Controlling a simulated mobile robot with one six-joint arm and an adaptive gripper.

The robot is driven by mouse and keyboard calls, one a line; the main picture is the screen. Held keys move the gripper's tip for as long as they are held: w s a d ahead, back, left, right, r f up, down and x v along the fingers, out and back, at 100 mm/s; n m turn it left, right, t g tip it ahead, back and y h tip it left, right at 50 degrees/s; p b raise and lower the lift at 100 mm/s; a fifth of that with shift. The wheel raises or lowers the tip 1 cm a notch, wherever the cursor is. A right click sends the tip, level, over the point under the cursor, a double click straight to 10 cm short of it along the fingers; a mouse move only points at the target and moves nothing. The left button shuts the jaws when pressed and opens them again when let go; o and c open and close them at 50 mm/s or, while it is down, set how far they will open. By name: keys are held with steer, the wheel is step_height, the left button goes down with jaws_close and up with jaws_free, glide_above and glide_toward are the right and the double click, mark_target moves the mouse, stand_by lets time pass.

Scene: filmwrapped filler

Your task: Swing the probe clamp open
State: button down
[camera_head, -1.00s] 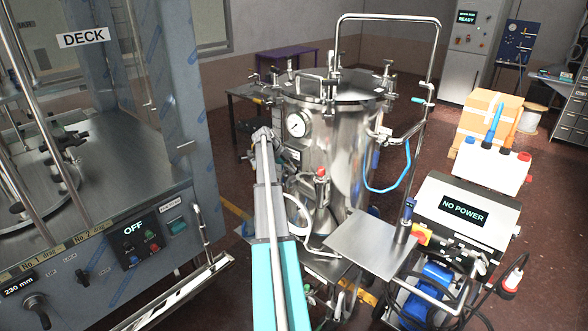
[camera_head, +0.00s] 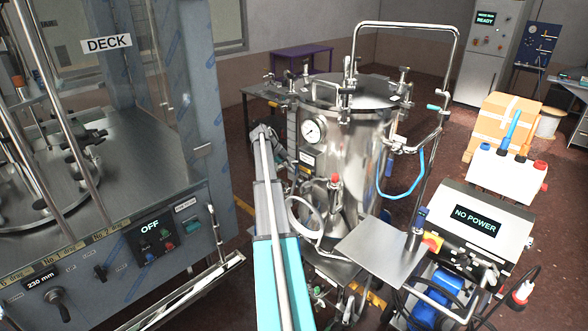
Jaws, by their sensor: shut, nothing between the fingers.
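A steel pressure vessel (camera_head: 345,165) with a round gauge (camera_head: 313,130) stands mid-view, its lid (camera_head: 350,92) held by several clamps. I cannot tell for certain which fitting is the probe clamp. A fitting (camera_head: 402,146) with a blue hose sits on the vessel's right side, and a teal-tipped handle (camera_head: 434,107) shows above it by the bent steel post. My arm reaches up from the bottom centre. My gripper (camera_head: 284,157) is small and dark at its far end, left of the vessel below the gauge. It is shut and empty; contact with the vessel cannot be told.
A grey cabinet marked DECK (camera_head: 108,45) with an OFF panel fills the left. A flat steel plate (camera_head: 380,250), a NO POWER console (camera_head: 478,222) and a cabled blue motor (camera_head: 440,288) crowd the lower right. Boxes (camera_head: 500,125) stand behind; some floor shows further back.

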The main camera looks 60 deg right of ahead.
steer(key=shift+d+p+v, duration=0.15)
steer(key=shift+p+v, duration=0.7)
steer(key=shift+v, duration=0.35)
steer(key=shift+d+p+v, duration=0.15)
steer(key=shift+p+v, duration=0.65)
steer(key=shift+v, duration=0.35)
steer(key=shift+w, duration=0.15)
steer(key=w+a+f+n+t+b, duration=0.1)
steer(key=w+a+f+n+b, duration=0.4)
steer(key=a, duration=0.8)
steer(key=a+f+n+t+y+b, duration=0.1)
steer(key=a+f+n+t, duration=0.15)
steer(key=a+n, duration=0.8)
steer(key=w+a+f+n+t+b, duration=0.1)
steer(key=w+a+f+n+b, duration=0.25)
steer(key=a, duration=1.25)
steer(key=s+a+f+n+y+b, duration=0.1)
steer(key=s+a+f+n+b, duration=0.1)
steer(key=a+n, duration=0.4)
steer(key=s+a+f+n+t+y+b, duration=0.1)
steer(key=s+a+f+n, duration=0.3)
steer(key=a, duration=1.3)
steer(key=s+a+f+n+y+b, duration=0.1)
steer(key=s+a+f+n+b, duration=0.2)
steer(key=s+a+n, duration=0.3)
steer(key=a+n+b, duration=0.1)
steer(key=a+n, duration=0.2)
steer(key=a, duration=0.2)
steer(key=shift+a, duration=0.25)
